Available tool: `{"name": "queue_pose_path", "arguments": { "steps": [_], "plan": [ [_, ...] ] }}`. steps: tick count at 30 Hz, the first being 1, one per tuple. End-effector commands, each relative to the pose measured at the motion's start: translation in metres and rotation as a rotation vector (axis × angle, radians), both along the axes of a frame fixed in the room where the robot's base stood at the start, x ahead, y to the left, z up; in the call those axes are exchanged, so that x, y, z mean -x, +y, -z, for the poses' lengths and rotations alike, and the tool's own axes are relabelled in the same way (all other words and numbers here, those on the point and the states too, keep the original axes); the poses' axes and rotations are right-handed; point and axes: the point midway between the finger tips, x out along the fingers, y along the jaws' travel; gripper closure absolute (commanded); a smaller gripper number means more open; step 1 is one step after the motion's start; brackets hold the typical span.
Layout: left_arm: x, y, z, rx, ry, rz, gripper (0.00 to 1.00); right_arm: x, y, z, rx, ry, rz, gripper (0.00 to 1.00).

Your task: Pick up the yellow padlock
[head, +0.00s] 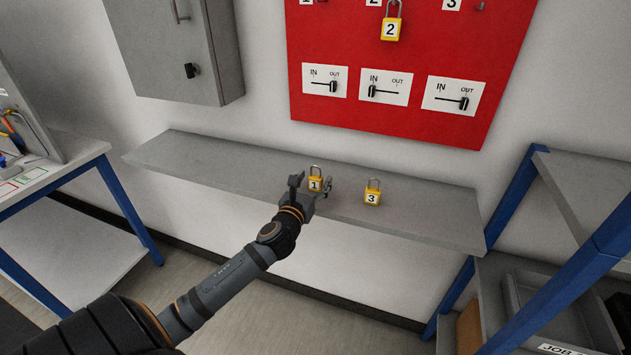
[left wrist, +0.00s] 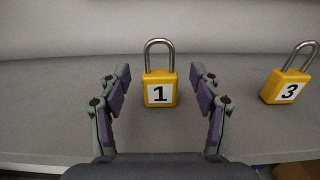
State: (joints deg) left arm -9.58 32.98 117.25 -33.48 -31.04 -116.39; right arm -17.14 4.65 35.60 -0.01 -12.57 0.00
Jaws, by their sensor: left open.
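A yellow padlock with number 1 (head: 315,184) stands upright on the grey shelf (head: 215,165). My left gripper (head: 311,190) is open, with a finger to each side of this padlock. In the left wrist view the padlock 1 (left wrist: 160,88) sits centred between the spread fingers (left wrist: 160,95), with gaps on both sides. A second yellow padlock, number 3 (head: 372,192), stands to its right on the shelf; it also shows in the left wrist view (left wrist: 289,82). A third yellow padlock, number 2 (head: 391,24), hangs on the red board. My right gripper is not in view.
The red board (head: 430,55) with several IN/OUT switches is on the wall above the shelf. A grey cabinet (head: 170,50) hangs at upper left. Blue-framed tables stand at left (head: 120,195) and right (head: 515,195). The shelf's left part is clear.

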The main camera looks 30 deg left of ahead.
Motion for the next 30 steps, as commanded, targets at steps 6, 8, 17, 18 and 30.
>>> {"name": "queue_pose_path", "arguments": {
  "steps": [6,8,17,18,30],
  "plan": [
    [-0.0163,0.0041,0.0009,-0.001,0.002,0.0,0.36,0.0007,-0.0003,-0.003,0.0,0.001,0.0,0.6],
    [-0.0161,0.004,0.0012,-0.001,0.002,0.0,0.36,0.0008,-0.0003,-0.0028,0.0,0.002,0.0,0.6],
    [-0.0158,0.004,0.0012,-0.001,0.002,0.0,0.64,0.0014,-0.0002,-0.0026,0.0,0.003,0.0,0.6],
    [-0.0157,0.004,0.0012,-0.001,0.002,0.0,0.7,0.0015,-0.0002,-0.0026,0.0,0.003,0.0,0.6],
    [-0.0157,0.0039,0.0002,-0.001,0.001,0.001,0.97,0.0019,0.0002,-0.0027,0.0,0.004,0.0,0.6]
  ]
}}
